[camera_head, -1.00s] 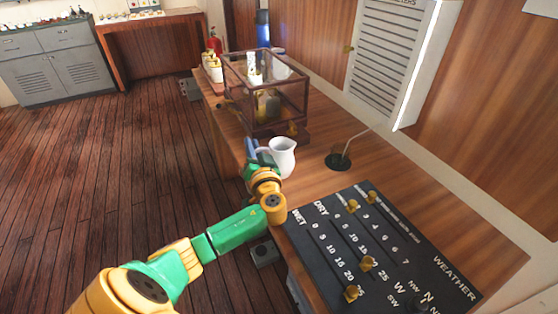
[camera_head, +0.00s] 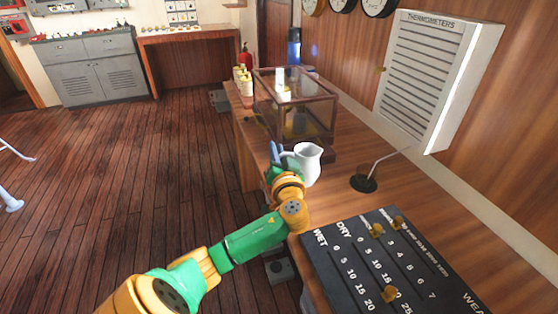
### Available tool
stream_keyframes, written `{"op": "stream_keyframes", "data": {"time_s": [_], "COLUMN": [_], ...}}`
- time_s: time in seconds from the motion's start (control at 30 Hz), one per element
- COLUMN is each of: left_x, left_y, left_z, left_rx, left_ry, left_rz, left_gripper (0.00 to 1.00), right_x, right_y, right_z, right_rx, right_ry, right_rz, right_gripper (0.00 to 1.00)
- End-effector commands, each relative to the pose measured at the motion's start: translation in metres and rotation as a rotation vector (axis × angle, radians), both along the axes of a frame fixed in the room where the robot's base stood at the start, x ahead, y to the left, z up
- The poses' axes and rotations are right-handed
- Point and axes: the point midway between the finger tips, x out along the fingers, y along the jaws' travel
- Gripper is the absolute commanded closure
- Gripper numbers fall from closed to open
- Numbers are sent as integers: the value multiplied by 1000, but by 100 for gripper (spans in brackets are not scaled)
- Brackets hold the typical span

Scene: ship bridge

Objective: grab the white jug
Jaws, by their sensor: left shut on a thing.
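The white jug (camera_head: 309,164) stands upright at the left part of the wooden counter, in front of the glass case. My left gripper (camera_head: 280,158) is at the jug's left side, where the handle is. It is shut on the jug, though its fingertips are partly hidden and small in the picture. I cannot tell whether the jug's base touches the counter. My right gripper is not in view.
A glass case with a wooden frame (camera_head: 328,118) stands just behind the jug. A black round holder (camera_head: 364,183) with a thin rod is to its right. A dark weather board (camera_head: 375,262) lies in front. The wooden floor (camera_head: 110,200) is open at left.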

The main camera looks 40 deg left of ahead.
Motion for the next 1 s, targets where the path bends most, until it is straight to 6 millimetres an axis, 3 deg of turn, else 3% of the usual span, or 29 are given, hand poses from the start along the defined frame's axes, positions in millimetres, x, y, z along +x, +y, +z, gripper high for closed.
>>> {"op": "stream_keyframes", "data": {"time_s": [0.37, 0.77, 1.0], "left_x": [-47, -113, -123], "left_y": [2, 6, 7], "left_z": [57, 85, 97], "left_rx": [2, 1, -5], "left_ry": [-3, 1, -1], "left_rz": [-3, -1, 4], "left_gripper": [100, 100, 100], "right_x": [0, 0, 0], "right_y": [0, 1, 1], "right_z": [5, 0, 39], "right_rx": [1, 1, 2], "right_ry": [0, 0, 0], "right_rz": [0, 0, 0], "right_gripper": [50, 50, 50]}}
